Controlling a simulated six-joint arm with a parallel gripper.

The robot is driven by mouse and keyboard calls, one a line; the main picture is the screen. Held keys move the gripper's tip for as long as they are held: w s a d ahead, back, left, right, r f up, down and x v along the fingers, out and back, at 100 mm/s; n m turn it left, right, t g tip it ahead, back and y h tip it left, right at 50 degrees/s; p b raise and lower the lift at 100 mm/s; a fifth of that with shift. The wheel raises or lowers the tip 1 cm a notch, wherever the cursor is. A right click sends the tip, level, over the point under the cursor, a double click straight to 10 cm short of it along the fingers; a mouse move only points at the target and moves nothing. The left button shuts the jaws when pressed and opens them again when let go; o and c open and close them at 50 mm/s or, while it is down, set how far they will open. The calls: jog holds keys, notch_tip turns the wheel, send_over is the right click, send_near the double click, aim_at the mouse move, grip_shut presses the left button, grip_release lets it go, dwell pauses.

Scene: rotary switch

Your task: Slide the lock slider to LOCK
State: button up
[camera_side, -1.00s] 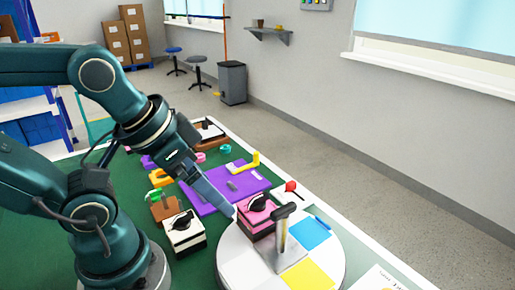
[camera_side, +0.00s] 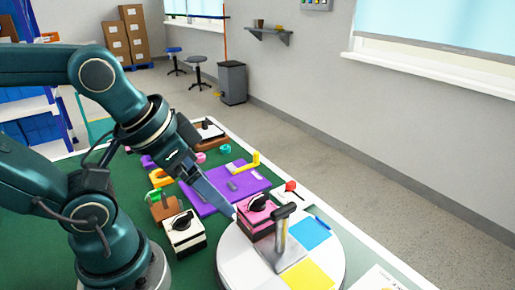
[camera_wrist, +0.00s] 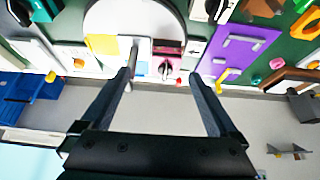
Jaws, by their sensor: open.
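A pink rotary switch box (camera_side: 247,220) with a black knob (camera_side: 262,202) stands at the edge of the white round plate in the side view. The pink box also shows in the wrist view (camera_wrist: 168,49), ahead of the fingers. A lock slider or LOCK lettering cannot be made out in either view. My gripper (camera_wrist: 161,75) is open, its two fingers apart, with the pink box and knob showing between their tips. In the side view its tips (camera_side: 230,211) are close to the left of the pink box; whether they touch cannot be told.
The white round plate (camera_side: 235,262) carries an upright grey lever (camera_side: 281,235), a blue square (camera_side: 310,233) and a yellow square (camera_side: 307,275). A white-and-black box with a knob (camera_side: 184,233) stands left. A purple board (camera_side: 205,203) lies behind. Green table shows at front left.

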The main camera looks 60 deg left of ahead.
jog(key=shift+s+f, duration=0.1)
jog(key=shift+s, duration=0.05)
jog(key=c, duration=0.7)
jog(key=shift+m, duration=0.3)
jog(key=w+r, duration=0.2)
jog(key=r, duration=0.1)
jog(key=w+r, duration=0.1)
jog(key=r, duration=0.1)
jog(key=shift+r, duration=0.1)
jog(key=w+r, duration=0.3)
jog(key=w, duration=0.1)
jog(key=g, duration=0.6)
send_over(291, 182)
notch_tip(291, 182, down, 17)
jog(key=shift+d, duration=0.15)
jog(key=shift+s+f, duration=0.1)
jog(key=shift+f, duration=2.6)
grip_shut()
